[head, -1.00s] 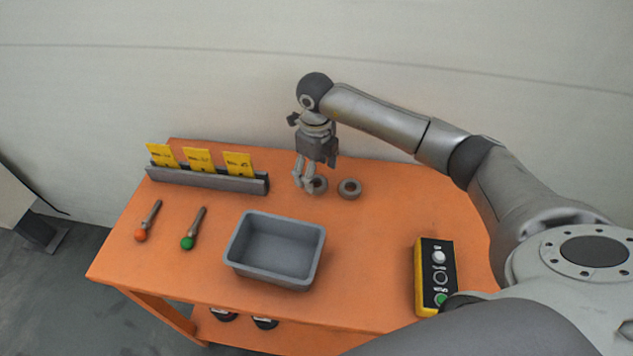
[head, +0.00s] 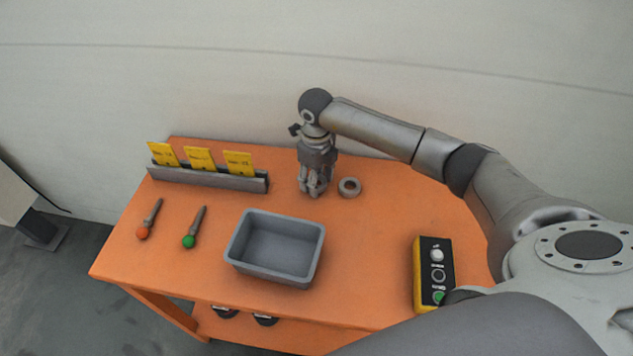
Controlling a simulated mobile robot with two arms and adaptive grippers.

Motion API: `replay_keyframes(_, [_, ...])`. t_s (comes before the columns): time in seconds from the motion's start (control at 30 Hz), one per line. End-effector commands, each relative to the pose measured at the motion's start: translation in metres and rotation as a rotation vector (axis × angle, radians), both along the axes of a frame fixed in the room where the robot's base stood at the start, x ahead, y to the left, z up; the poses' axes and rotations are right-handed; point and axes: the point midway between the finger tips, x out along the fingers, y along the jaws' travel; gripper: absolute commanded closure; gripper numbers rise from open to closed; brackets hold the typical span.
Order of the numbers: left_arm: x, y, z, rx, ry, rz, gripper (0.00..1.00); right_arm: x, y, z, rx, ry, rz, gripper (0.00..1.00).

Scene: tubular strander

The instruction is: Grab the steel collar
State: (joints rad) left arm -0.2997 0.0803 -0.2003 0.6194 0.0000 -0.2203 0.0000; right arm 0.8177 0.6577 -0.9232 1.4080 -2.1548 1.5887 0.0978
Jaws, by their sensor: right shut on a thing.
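My right gripper (head: 315,190) points down at the back of the orange table, its fingers close together near the tabletop. It is shut on a steel collar, which the fingers and gripper body almost wholly hide. A second grey ring-shaped collar (head: 349,187) lies flat on the table just to the right of the gripper, apart from it. My left gripper is not in view.
A grey open bin (head: 238,262), empty, stands in front of the gripper. A rack (head: 215,180) with yellow cards is at the back left. Orange-tipped (head: 149,219) and green-tipped (head: 194,227) tools lie left. A button box (head: 419,275) is at right.

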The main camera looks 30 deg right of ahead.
Motion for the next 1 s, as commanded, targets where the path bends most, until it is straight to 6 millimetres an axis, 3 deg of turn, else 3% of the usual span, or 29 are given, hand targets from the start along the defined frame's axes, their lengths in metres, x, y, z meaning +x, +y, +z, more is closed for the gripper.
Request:
replay_keyframes(0.33, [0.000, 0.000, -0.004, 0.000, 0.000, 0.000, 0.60, 0.001, 0.000, 0.007, 0.000, -0.003, 0.000, 0.83])
replay_keyframes(0.53, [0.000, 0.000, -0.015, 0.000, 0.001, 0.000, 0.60, 0.000, 0.001, 0.034, 0.000, -0.007, 0.002, 0.83])
replay_keyframes(0.83, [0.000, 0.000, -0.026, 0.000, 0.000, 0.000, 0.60, -0.041, 0.033, 0.094, 0.001, -0.009, 0.007, 0.83])
replay_keyframes(1.0, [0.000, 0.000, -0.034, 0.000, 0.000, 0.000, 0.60, -0.072, 0.057, 0.107, 0.000, -0.004, 0.007, 0.83])
